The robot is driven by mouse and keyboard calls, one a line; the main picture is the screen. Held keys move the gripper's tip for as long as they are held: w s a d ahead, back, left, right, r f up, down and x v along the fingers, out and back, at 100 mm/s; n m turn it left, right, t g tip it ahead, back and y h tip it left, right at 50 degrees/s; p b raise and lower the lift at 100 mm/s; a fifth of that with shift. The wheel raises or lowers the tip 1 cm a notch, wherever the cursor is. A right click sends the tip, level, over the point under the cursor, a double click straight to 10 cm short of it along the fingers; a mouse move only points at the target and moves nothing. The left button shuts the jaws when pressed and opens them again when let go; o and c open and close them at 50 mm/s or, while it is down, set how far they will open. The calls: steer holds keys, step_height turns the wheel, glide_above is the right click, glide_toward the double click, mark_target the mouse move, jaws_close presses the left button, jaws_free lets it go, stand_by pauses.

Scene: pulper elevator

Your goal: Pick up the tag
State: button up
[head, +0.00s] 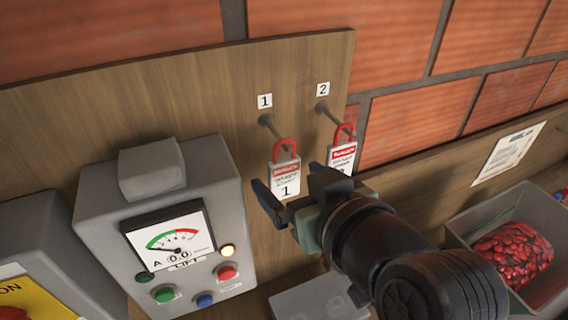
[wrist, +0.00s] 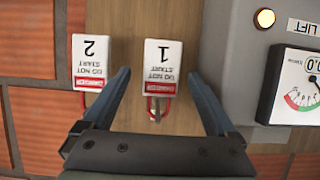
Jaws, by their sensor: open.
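Tag 1 (head: 284,178), white with a red band, hangs by its red loop from peg 1 on a wooden board. Tag 2 (head: 342,156), similar, hangs from peg 2 to its right, its lower edge partly hidden by my gripper. My gripper (head: 296,190) is open in front of the tags. In the wrist view, tag 1 (wrist: 162,62) appears upside down between the two fingers (wrist: 159,76), with a gap on each side. Tag 2 (wrist: 89,62) is outside the fingers, close to the left one. How far the fingertips are from tag 1 in depth is unclear.
A grey control box (head: 170,225) with a meter, buttons and a lit lamp stands left of the tags. A grey bin (head: 545,215) with red fruit is at the right. A paper notice (head: 508,152) hangs above it. The wooden board (head: 200,90) backs the tags.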

steer(key=p+x, duration=0.3)
steer(key=x, duration=0.3)
steer(key=shift+a+r, duration=0.1)
steer(key=shift+a, duration=0.05)
steer(key=c, duration=1.4)
steer(key=shift+r, duration=0.1)
steer(key=shift+c, duration=0.2)
